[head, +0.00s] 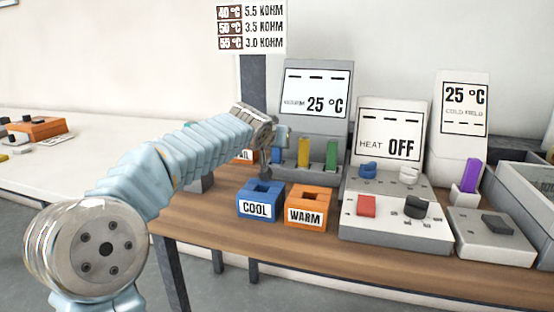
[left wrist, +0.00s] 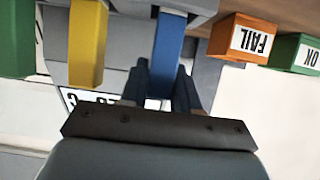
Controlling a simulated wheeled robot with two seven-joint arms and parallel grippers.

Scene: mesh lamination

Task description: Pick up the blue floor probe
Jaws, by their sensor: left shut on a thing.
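The blue floor probe (left wrist: 168,52) stands upright beside a yellow probe (left wrist: 88,42) in the left wrist view. My left gripper (left wrist: 166,85) has its two fingers around the blue probe's end and is shut on it. In the head view my left gripper (head: 268,152) is at the left side of the grey 25 °C unit (head: 317,85), left of the yellow probe (head: 304,153) and the green probe (head: 331,156). The blue probe is mostly hidden there by the gripper. I cannot tell whether it has left its slot. My right gripper is not in view.
A blue COOL box (head: 259,208) and an orange WARM box (head: 305,214) stand in front. A HEAT unit (head: 390,135) and a purple probe (head: 470,175) are to the right. An orange FAIL box (left wrist: 243,38) is near the gripper. The wooden table's (head: 215,222) front left is clear.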

